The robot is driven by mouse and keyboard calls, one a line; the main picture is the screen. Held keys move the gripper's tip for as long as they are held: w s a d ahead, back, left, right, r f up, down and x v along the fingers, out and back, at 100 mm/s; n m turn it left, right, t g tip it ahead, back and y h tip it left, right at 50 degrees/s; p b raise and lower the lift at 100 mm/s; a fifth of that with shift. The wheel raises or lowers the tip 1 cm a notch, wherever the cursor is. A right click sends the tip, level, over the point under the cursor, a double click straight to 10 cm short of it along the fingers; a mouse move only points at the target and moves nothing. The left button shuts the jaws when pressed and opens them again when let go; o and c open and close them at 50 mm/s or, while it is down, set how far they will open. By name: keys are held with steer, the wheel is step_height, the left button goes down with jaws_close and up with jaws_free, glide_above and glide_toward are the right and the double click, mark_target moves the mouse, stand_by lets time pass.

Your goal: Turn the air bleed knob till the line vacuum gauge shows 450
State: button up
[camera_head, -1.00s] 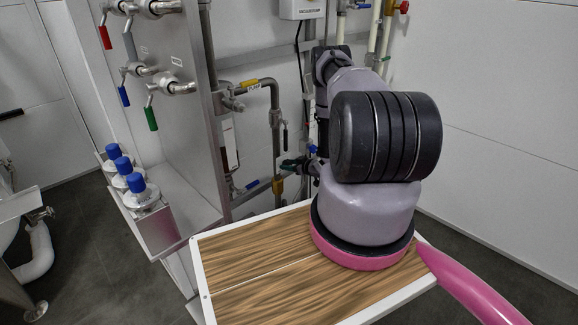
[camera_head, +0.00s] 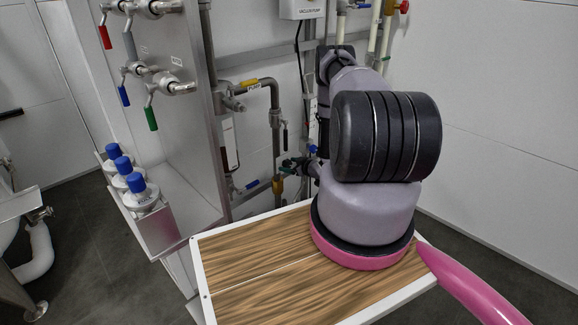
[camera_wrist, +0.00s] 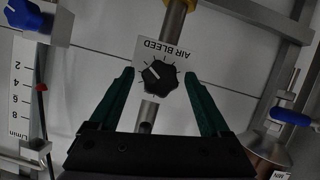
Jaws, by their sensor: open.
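The air bleed knob (camera_wrist: 159,77) is a black scalloped dial with a white pointer line, set on a white plate (camera_wrist: 178,40) marked "AIR BLEED", which appears upside down in the wrist view. Tick marks ring the knob. My gripper (camera_wrist: 159,75) is open, its two dark green fingers on either side of the knob, with visible gaps. I cannot tell whether the fingertips reach the knob's depth. In the head view my arm covers much of the pipework around the gripper. I cannot make out the line vacuum gauge in either view.
In the wrist view, a flowmeter scale (camera_wrist: 23,90) and a blue knob (camera_wrist: 30,20) are at left, and a blue-handled valve (camera_wrist: 291,117) is at right. In the head view, a steel panel (camera_head: 180,110) with coloured valve levers and several blue-capped bottles (camera_head: 139,192) stand left.

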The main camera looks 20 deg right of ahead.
steer(key=v, duration=1)
steer(key=shift+s, duration=0.15)
steer(key=shift+d+r, duration=0.1)
